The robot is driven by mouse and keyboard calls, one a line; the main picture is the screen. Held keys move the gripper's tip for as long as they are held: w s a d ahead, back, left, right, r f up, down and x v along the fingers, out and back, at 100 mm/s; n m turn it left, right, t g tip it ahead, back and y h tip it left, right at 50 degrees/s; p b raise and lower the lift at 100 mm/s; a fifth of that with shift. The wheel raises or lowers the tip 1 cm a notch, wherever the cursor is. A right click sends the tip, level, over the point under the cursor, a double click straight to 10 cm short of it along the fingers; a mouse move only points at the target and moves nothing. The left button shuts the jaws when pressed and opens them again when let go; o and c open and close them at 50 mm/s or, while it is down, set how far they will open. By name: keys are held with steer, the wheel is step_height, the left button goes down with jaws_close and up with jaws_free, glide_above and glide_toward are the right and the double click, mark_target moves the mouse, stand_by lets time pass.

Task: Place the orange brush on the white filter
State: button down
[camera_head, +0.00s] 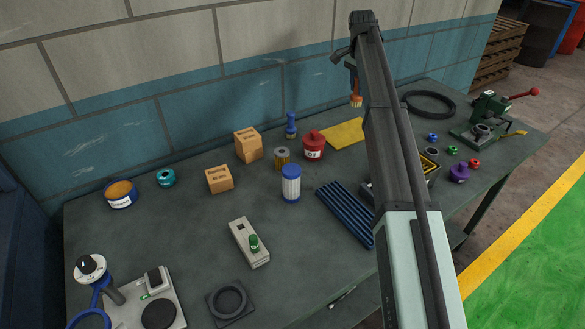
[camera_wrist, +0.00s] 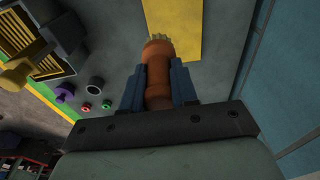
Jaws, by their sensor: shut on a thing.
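The orange brush (camera_head: 356,99) is in my gripper (camera_head: 354,82), held up above the back of the bench, bristles down, over the area of the yellow cloth. In the wrist view the brush (camera_wrist: 158,70) sits between the two blue fingers of my gripper (camera_wrist: 158,88), its pale bristles pointing away from the palm. The white filter (camera_head: 291,188) is a white cylinder with a blue top, standing upright mid-bench, to the left of and nearer than the brush. It is not seen in the wrist view.
Near the filter stand a brown-gold filter (camera_head: 282,158), a red can (camera_head: 314,147), a blue upright item (camera_head: 291,126) and wooden blocks (camera_head: 248,145). A yellow cloth (camera_head: 342,134) lies behind, a blue ribbed mat (camera_head: 345,212) to the right. My arm hides part of the right side.

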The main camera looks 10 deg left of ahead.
steer(key=s+a+r+n, duration=0.2)
steer(key=s+a+r, duration=0.3)
steer(key=s+a, duration=0.55)
steer(key=s+a+r+n, duration=0.1)
steer(key=s+a+r, duration=0.2)
steer(key=s+a, duration=0.4)
steer(key=n+y, duration=0.1)
steer(key=n, duration=0.5)
glide_above(292, 168)
steer(key=shift+s+f, duration=0.1)
steer(key=shift+f, duration=5.6)
steer(key=shift+f, duration=0.15)
steer(key=c, duration=0.9)
jaws_free()
steer(key=shift+o, duration=0.2)
